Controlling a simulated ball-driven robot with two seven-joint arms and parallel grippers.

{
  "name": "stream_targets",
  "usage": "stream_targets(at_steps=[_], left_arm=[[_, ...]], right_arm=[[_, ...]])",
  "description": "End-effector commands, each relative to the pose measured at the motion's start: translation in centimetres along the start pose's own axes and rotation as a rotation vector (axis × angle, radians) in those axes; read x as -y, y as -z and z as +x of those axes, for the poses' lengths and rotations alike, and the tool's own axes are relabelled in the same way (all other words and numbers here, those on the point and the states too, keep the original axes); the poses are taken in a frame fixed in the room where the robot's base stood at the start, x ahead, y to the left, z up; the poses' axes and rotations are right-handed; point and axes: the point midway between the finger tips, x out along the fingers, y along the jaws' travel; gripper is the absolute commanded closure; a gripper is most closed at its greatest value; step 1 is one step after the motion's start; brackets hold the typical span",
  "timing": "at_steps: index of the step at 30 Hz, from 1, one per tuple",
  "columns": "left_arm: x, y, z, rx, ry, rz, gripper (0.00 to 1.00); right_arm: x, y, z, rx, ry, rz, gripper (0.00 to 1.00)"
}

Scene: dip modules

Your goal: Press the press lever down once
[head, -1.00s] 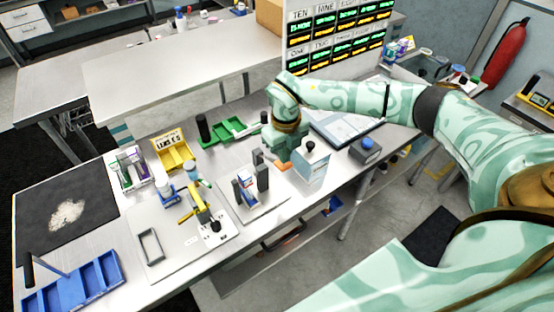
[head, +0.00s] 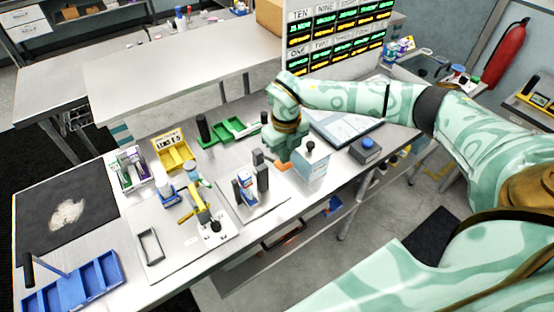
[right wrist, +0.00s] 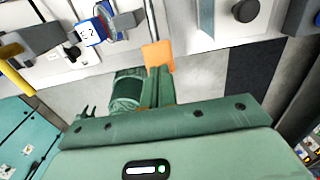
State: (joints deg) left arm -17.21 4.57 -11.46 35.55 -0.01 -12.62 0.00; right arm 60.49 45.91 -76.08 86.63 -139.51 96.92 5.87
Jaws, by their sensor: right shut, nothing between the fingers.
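A small press-like device with a yellow lever (head: 187,216) stands on a pale plate (head: 190,247) on the steel table, left of centre in the head view; I take this lever to be the press lever. A yellow piece (right wrist: 16,78) at the left edge of the right wrist view looks like part of it. My right gripper (head: 283,167) is shut and empty, its orange tips (right wrist: 158,57) together, pointing down above the table. It is well to the right of the yellow lever and not touching it. My left gripper is not in view.
A stand with dark upright posts (head: 262,177) and a blue-and-white pack lies between gripper and yellow lever. A pale bottle-like box (head: 313,165) is close to the gripper's right. Yellow (head: 172,155), green (head: 215,135) and blue (head: 75,285) trays sit around the table.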

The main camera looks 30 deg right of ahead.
Motion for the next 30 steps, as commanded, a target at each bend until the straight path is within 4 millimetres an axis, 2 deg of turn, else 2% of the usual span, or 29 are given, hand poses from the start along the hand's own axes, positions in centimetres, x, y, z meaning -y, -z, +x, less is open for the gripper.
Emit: stream_targets(at_steps=[8, 30], left_arm=[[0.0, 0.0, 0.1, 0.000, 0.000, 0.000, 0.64], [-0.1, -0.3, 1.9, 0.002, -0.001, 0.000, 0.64]], right_arm=[[0.0, 0.0, 0.1, 0.000, 0.000, 0.000, 1.00], [0.0, 0.0, 3.1, 0.000, 0.000, -0.001, 1.00]])
